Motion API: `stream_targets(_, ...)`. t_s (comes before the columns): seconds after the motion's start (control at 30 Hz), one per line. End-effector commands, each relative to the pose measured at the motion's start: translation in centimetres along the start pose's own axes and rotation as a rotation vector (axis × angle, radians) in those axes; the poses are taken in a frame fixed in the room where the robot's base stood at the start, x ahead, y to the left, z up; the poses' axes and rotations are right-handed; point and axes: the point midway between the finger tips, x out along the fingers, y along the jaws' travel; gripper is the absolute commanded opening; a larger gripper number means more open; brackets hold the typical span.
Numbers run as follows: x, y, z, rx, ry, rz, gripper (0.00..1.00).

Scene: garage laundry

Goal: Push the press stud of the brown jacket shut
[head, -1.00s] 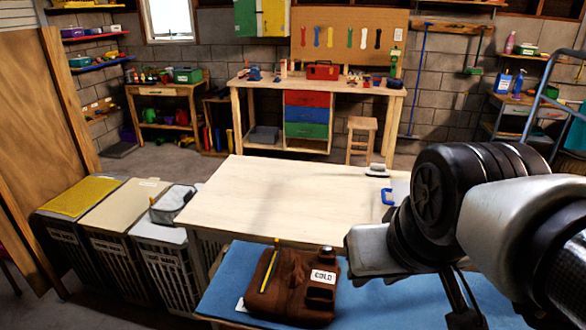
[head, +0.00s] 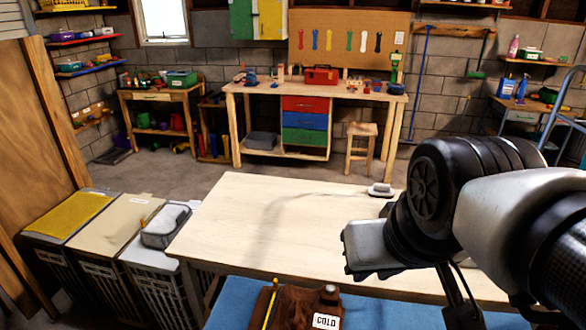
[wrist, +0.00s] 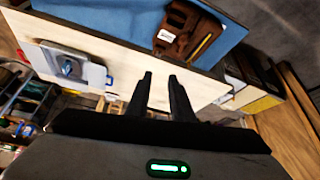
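The brown jacket (head: 295,308) lies on the blue mat (head: 236,298) at the bottom edge of the head view, cut off by the frame. A white COLD label (head: 326,321) and a yellow pencil-like strip (head: 270,304) show on it. In the wrist view the jacket (wrist: 177,22) is at the top, beyond my fingers. I cannot make out the press stud or its state. My gripper (wrist: 160,76) is open and empty, its two black fingers apart, short of the jacket and not touching it.
The pale wooden table (head: 270,215) is mostly bare, with an iron (head: 380,190) at its right. In the wrist view a blue-handled item (wrist: 109,80) lies near the iron. Lidded bins (head: 100,230) stand along the left. A workbench (head: 262,88) and stool (head: 361,145) stand behind.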

Motion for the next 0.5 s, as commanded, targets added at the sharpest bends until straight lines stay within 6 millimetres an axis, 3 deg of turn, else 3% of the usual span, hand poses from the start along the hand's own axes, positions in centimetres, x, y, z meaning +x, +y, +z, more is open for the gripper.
stream_targets(0.03, 0.02, 0.0, 0.0, 0.0, -0.001, 0.0, 0.11)
stream_targets(0.1, 0.03, 0.0, 0.0, 0.0, -0.001, 0.0, 0.0)
stream_targets(0.5, 0.01, 0.0, -0.02, 0.0, -0.001, 0.0, 0.0)
